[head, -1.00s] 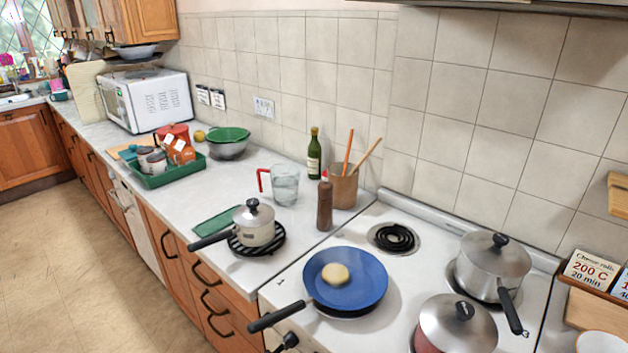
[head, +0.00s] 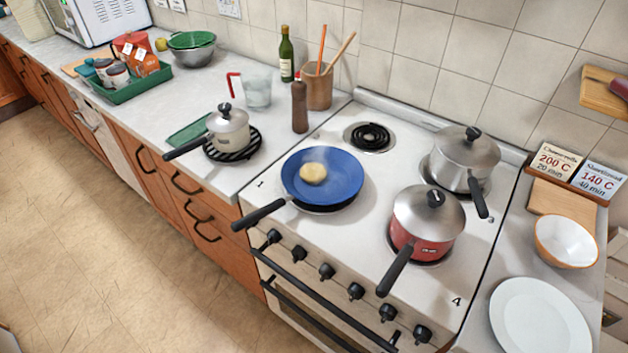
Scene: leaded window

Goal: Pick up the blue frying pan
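The blue frying pan (head: 338,180) sits on the front left burner of the white stove. A round yellowish item (head: 313,173) lies inside it. Its black handle (head: 262,214) points toward the front left and reaches out past the stove's left front corner. Neither of my grippers shows in the head view.
A red saucepan with a lid (head: 428,222) stands on the front right burner, its handle toward the front. A steel pot (head: 466,160) is at the back right. A pepper mill (head: 299,108) stands behind the pan. The back left burner (head: 370,137) is bare.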

